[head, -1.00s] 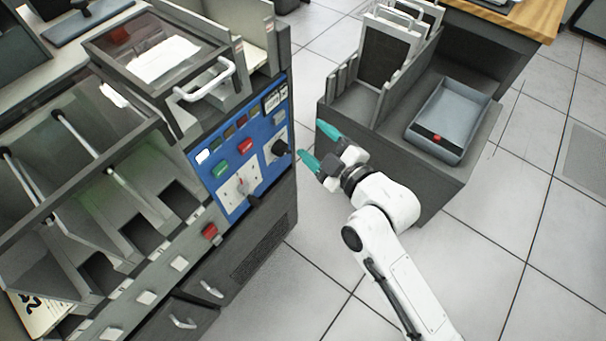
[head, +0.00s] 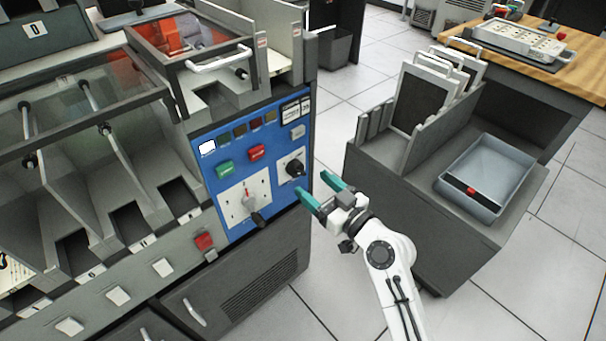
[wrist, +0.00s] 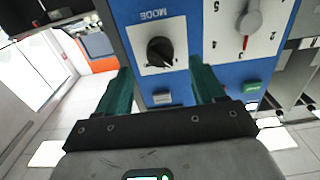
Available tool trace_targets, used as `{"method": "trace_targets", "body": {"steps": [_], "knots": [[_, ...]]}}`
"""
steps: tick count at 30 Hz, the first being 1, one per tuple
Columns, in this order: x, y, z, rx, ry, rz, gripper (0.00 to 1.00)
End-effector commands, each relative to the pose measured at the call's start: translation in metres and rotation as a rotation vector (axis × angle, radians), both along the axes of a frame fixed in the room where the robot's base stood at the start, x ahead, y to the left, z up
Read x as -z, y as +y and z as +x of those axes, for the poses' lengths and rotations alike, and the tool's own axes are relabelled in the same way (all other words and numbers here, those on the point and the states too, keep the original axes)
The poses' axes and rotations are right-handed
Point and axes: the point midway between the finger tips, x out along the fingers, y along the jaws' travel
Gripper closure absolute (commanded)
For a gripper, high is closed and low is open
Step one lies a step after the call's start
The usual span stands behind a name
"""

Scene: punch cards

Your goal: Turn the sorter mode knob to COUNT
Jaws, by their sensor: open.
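The mode knob (head: 294,168) is a black knob on a white plate at the right side of the sorter's blue panel (head: 283,201). In the wrist view the knob (wrist: 160,51) sits ahead between my finger lines, under the printed word MODE. My gripper (head: 320,187) is open and empty, with teal fingers. It is in front of the panel, just right of and below the knob, and apart from it. In the wrist view my gripper (wrist: 160,85) points at the panel. The knob's exact setting is too small to read.
A second dial (head: 247,203) with a numbered scale is left of the mode knob. Green (head: 225,168) and red (head: 256,152) buttons are above it. A grey cart with a blue-grey tray (head: 485,178) stands to the right. Tiled floor lies between cart and sorter.

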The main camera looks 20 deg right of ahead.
Motion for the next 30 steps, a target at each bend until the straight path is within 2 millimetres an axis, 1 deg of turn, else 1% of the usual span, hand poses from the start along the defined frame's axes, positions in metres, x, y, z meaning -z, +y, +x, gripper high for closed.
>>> {"method": "trace_targets", "body": {"steps": [1,3,6,9,13,21,23,30], "knots": [[-0.001,0.003,0.010,-0.002,-0.001,-0.001,0.31],[-0.001,0.007,0.021,-0.001,0.000,-0.001,0.31],[-0.001,0.012,0.034,-0.002,0.000,-0.001,0.31],[0.000,0.014,0.043,0.001,0.000,-0.001,0.31],[0.000,0.016,0.050,0.001,0.001,-0.001,0.31],[0.000,0.016,0.051,0.001,0.001,-0.001,0.31],[0.000,0.016,0.051,0.001,0.001,-0.001,0.35],[0.000,0.016,0.050,0.001,0.001,-0.001,0.58]]}}
